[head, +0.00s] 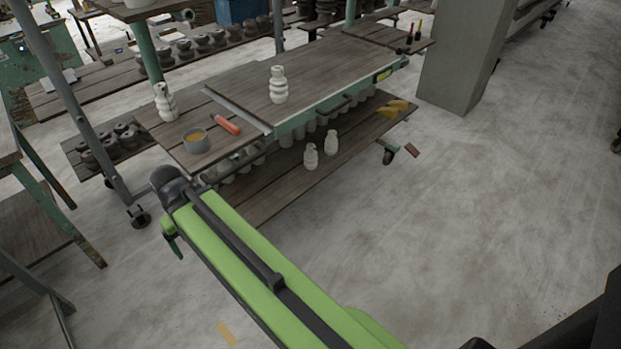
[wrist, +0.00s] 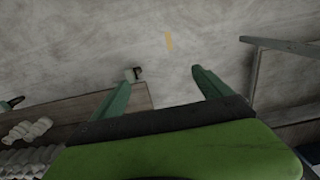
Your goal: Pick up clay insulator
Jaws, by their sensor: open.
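White clay insulators stand at several places in the head view. One (head: 278,85) is upright on the middle of the cart's wooden top, and another (head: 165,102) is at its left end. Two more (head: 311,156) (head: 331,141) stand on the lower shelf, with a row of others partly hidden behind. In the wrist view, a pale insulator (wrist: 28,130) shows at the lower left, beside several others. My gripper (wrist: 163,73) is open and empty, its two green fingers apart over bare floor. In the head view it is largely hidden at the arm's far end, left of the cart's near corner.
The wooden cart top (head: 225,85) also holds a grey bowl (head: 196,141) and an orange-handled tool (head: 227,125). Yellow cloth-like pieces (head: 393,108) lie on the lower shelf. A grey pillar (head: 462,55) stands behind right. Metal frames stand at left. The floor at right is clear.

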